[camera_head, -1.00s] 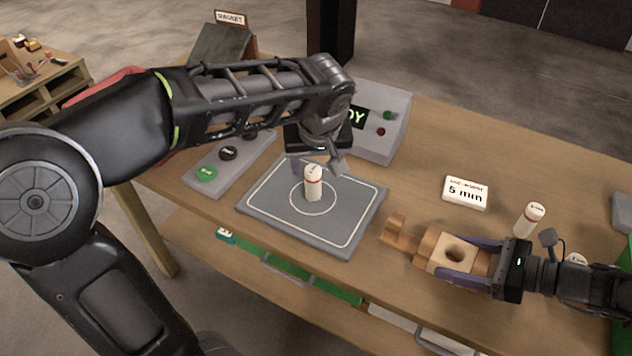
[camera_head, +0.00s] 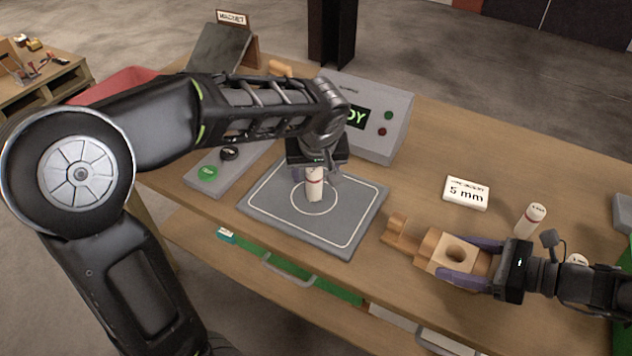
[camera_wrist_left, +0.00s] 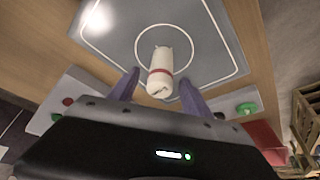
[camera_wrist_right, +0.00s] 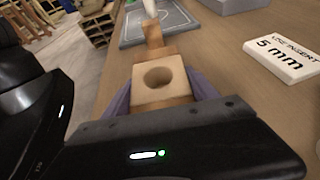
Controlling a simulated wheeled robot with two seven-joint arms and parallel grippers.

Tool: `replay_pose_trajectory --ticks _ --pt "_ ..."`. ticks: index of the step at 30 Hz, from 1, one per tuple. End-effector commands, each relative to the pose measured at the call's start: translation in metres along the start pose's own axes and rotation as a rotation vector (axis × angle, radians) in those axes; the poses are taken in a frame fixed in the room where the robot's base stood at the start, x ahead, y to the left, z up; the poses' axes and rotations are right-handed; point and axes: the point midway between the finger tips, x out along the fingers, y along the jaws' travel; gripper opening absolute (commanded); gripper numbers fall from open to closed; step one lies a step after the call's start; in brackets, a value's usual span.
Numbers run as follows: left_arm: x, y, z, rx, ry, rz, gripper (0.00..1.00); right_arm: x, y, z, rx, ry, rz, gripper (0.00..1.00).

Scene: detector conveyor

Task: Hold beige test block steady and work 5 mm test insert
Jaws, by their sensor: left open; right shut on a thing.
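The beige test block (camera_head: 447,252), with a round hole in its top, is clasped between the fingers of my right gripper (camera_head: 465,262). The right wrist view shows the block (camera_wrist_right: 160,84) and its empty hole up close. A white test insert with a red band (camera_head: 314,187) stands upright in the ring on the grey pad (camera_head: 350,222). My left gripper (camera_head: 312,172) is open above it, fingers pointing down. In the left wrist view the insert (camera_wrist_left: 161,70) lies between the two spread fingertips. I cannot read its label.
A "5 mm" sign (camera_head: 466,193) and a second white insert (camera_head: 530,220) stand at the right. A detector box (camera_head: 385,110) with a green display is behind the pad. A panel with a green button (camera_head: 207,173) is left of it. Bare table lies between pad and sign.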

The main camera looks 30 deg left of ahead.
Motion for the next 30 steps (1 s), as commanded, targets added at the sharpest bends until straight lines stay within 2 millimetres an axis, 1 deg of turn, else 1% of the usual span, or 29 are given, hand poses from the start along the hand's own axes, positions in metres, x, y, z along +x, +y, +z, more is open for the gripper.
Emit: replay_pose_trajectory --ticks 11,30 --pt "-0.0004 0.0002 0.0 0.001 0.0 0.0 0.56 0.0 0.0 0.0005 -0.001 -0.001 0.0 0.15" --pt "-0.0004 0.0002 0.0001 0.001 0.0 0.0 0.03 0.0 0.0 0.0005 -0.001 -0.001 0.0 0.15"
